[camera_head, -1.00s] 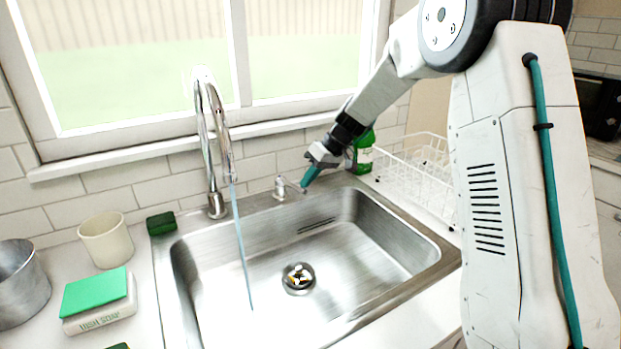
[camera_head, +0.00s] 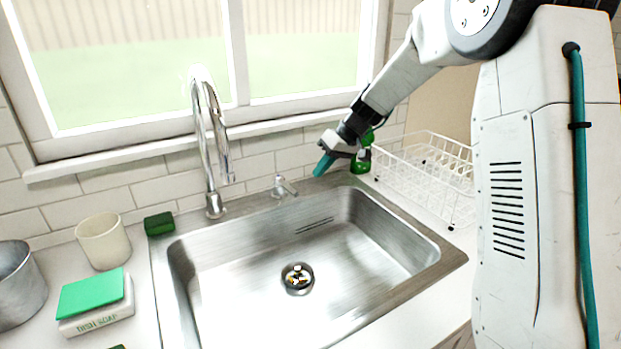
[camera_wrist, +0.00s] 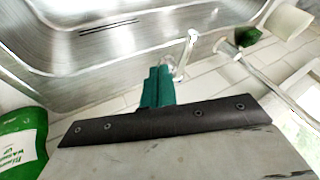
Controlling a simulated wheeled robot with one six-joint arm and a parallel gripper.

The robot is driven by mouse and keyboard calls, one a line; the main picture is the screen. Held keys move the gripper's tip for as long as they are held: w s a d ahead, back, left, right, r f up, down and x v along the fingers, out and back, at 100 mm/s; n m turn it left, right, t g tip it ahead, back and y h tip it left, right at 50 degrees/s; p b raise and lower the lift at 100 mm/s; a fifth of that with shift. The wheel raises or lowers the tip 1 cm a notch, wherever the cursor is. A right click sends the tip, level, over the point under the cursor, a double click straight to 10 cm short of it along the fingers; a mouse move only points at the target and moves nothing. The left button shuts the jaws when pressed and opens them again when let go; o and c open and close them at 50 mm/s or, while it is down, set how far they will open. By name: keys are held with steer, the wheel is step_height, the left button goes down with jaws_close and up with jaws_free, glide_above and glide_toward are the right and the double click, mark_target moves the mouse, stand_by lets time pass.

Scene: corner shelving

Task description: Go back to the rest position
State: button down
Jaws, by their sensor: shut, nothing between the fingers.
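My gripper (camera_head: 323,166) is above the back right rim of the sink, up and to the right of the small tap handle (camera_head: 284,187). Its teal fingers are shut with nothing between them. In the wrist view the teal fingers (camera_wrist: 157,88) are together, with the tap handle just beyond them. The tall faucet (camera_head: 213,150) stands behind the sink (camera_head: 350,235), and no water runs from it.
A green bottle (camera_head: 374,183) stands close behind my gripper and is partly hidden by it. A white wire rack (camera_head: 425,180) is to the right.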

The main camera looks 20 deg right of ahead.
steer(key=v, duration=0.7)
steer(key=s+a+m+h, duration=0.1)
steer(key=s+m+h, duration=0.1)
steer(key=s, duration=1.8)
steer(key=s+a+r+m+g+h, duration=0.1)
steer(key=s+h, duration=0.3)
steer(key=s, duration=1.7)
steer(key=shift+a+m, duration=0.6)
steer(key=shift+m, duration=0.2)
